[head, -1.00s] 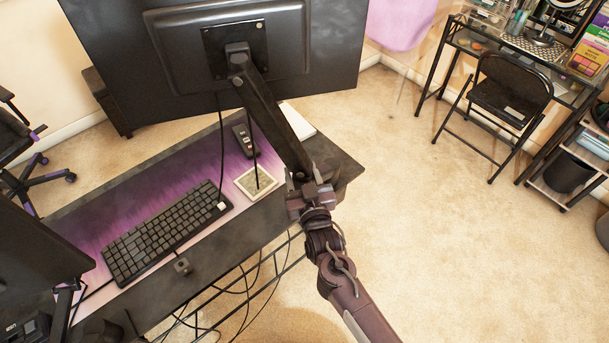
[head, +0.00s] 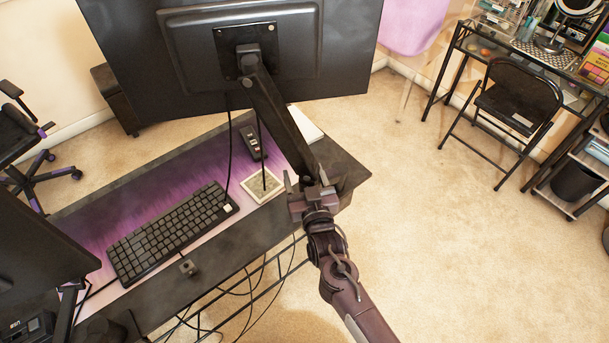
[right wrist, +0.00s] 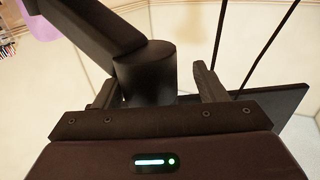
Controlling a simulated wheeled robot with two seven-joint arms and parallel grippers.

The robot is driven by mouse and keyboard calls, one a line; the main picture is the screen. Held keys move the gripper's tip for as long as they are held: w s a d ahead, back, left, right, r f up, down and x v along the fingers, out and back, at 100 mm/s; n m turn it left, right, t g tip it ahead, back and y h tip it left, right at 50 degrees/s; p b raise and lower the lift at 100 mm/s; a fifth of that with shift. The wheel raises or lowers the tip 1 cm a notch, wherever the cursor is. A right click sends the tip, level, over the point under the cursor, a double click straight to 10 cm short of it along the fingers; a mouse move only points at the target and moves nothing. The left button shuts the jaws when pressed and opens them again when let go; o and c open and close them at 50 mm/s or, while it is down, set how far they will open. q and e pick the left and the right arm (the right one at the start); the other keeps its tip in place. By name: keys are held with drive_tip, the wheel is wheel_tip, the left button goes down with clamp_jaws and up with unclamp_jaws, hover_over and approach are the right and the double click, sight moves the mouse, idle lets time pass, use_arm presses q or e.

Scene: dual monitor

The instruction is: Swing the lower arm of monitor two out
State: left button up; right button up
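A large black monitor (head: 345,40), seen from behind, hangs on a black monitor arm. The arm's long link (head: 278,110) slopes down to a joint at the desk's right end. In the right wrist view, that link (right wrist: 95,28) meets a dark upright cylindrical joint (right wrist: 145,72). My right gripper (head: 305,183) is at this lower end. Its open fingers (right wrist: 157,90) stand on either side of the joint, with a visible gap on the right. Contact on the left is unclear. The lower arm link is not clearly distinguishable. My left gripper is not in view.
The desk (head: 240,247) holds a keyboard (head: 170,232), a small pale square pad (head: 264,186) and a dark device (head: 252,142). Cables hang by the link. Another monitor (head: 35,250) stands at lower left. The carpet (head: 440,230) to the right is clear.

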drive_tip(key=shift+d+f, duration=0.1)
drive_tip(key=shift+s+d+f, duration=0.1)
drive_tip(key=shift+s, duration=0.4)
drive_tip(key=b+v, duration=0.1)
drive_tip(key=v, duration=0.5)
drive_tip(key=shift+s, duration=0.4)
drive_tip(key=shift+d, duration=0.1)
